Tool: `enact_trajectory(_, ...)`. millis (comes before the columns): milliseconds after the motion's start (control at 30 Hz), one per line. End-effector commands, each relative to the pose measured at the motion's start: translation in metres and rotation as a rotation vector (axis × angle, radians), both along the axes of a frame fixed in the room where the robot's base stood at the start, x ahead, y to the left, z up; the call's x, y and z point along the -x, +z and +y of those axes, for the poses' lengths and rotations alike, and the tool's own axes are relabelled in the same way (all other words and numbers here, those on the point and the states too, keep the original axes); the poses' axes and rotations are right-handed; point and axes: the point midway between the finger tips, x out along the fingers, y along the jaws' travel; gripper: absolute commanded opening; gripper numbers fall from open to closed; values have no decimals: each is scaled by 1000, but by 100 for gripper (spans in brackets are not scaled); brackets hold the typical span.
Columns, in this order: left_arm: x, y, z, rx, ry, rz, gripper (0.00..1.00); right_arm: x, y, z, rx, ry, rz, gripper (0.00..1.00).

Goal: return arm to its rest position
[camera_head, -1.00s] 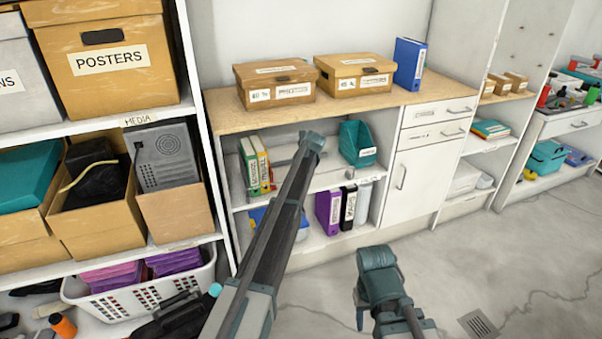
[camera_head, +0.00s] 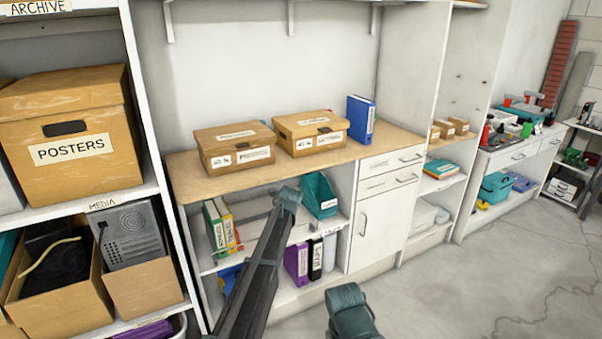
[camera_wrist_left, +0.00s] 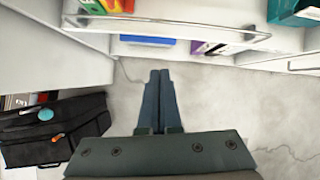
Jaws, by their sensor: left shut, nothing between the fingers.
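My left gripper (camera_wrist_left: 160,74) shows in the left wrist view with its two dark fingers pressed together and nothing between them. It points over the bare grey floor (camera_wrist_left: 205,110) in front of the low shelf. In the head view my left arm (camera_head: 262,265) rises from the bottom edge, its upper end in front of the low shelf; I cannot make out its gripper there. A part of my right arm (camera_head: 350,312) shows at the bottom edge. My right gripper is not in view.
Low shelving (camera_head: 190,183) with boxes on top and binders inside stands ahead. A tall rack (camera_head: 150,120) with a POSTERS box (camera_head: 68,150) is at left. A black bag (camera_wrist_left: 55,130) lies left in the wrist view. Floor at right (camera_head: 450,290) is clear.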

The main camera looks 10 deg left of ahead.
Motion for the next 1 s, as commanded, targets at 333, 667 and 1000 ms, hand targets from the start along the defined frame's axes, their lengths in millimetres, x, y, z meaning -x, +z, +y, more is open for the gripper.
enact_trajectory(333,183,-15,-72,338,737,-42,0,0,0,0,0,0,0,50)
enact_trajectory(667,340,-23,-109,490,1464,-74,0,0,0,0,0,0,0,50)
enact_trajectory(1000,444,-25,-118,492,1957,-133,0,0,0,0,0,0,0,50)
